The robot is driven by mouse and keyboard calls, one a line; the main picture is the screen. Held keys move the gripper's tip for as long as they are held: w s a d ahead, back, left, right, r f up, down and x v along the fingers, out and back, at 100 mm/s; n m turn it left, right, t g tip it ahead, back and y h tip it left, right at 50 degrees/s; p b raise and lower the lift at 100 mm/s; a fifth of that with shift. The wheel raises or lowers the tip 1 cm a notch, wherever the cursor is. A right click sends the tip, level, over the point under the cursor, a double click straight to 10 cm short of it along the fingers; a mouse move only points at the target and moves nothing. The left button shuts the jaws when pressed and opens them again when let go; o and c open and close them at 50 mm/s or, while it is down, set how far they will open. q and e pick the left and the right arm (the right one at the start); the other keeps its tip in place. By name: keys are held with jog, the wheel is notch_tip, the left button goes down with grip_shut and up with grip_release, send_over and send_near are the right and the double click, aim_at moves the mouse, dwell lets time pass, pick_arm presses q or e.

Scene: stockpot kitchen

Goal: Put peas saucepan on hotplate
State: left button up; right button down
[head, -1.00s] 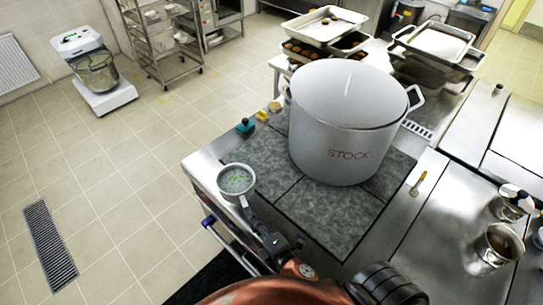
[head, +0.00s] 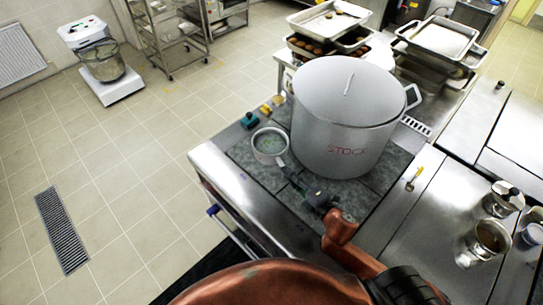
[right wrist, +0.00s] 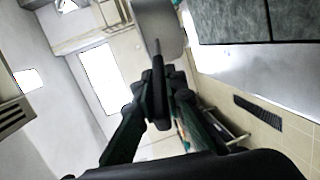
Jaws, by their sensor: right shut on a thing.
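The peas saucepan (head: 270,147) is a small pale pot with green peas in liquid. In the head view it is over the left back part of the hotplate (head: 250,175), a dark grey tiled surface, just left of the big stockpot (head: 345,120). I cannot tell whether its base touches the plate. My right gripper (head: 294,180) is shut on the saucepan's handle. In the right wrist view the fingers (right wrist: 157,90) close around the handle, with the saucepan (right wrist: 160,28) beyond them. My left gripper is not in view.
The lidded stockpot marked STOCK fills much of the hotplate. A yellow-handled tool (head: 414,178) lies to the right, with metal jugs (head: 490,237) beyond. Trays (head: 325,22) stand behind.

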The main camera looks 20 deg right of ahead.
send_near(267, 160)
jog(key=x, duration=0.5)
jog(key=shift+s+f, duration=0.1)
jog(key=shift+f, duration=0.1)
jog(key=shift+w+a+f, duration=0.3)
jog(key=shift+w+f, duration=0.55)
jog(key=shift+f, duration=0.75)
jog(key=shift+w+a+f, duration=0.35)
jog(key=shift+w+f, duration=0.55)
jog(key=shift+f, duration=0.65)
jog(key=shift+w+a+f, duration=0.3)
jog(key=shift+w+f, duration=0.55)
jog(key=shift+f, duration=0.75)
jog(key=shift+f+b, duration=0.1)
jog(key=shift+b, duration=0.2)
jog(key=c, duration=2)
grip_release()
jog(key=shift+s+d+f, duration=0.1)
jog(key=shift+f, duration=0.1)
